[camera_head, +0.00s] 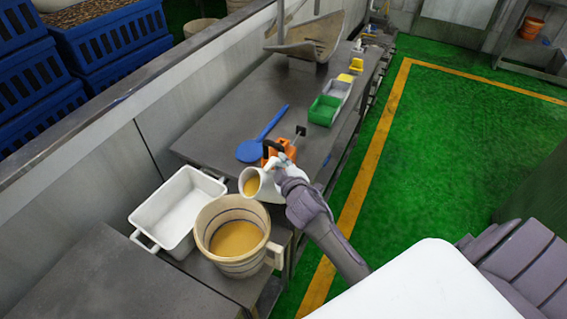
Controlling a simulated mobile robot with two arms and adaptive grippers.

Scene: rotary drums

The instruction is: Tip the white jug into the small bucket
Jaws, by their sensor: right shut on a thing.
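The white jug (265,188) is tilted with its mouth toward the left, and yellow-brown contents show inside it. My right gripper (277,170) is shut on the jug, at its right side. A cream bucket (217,258) with dark bands and a side handle stands just in front of and below the jug. It holds a yellow-brown mass with a flat surface. No stream between jug and bucket can be made out. My left gripper is not in view.
A white tub (153,212) stands left of the bucket. Behind the jug, an orange tool (286,150), a blue paddle (250,151) and a green bin (323,111) are on the steel table (222,128). Blue crates (112,40) stand beyond the low wall. Green floor (430,150) is clear at right.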

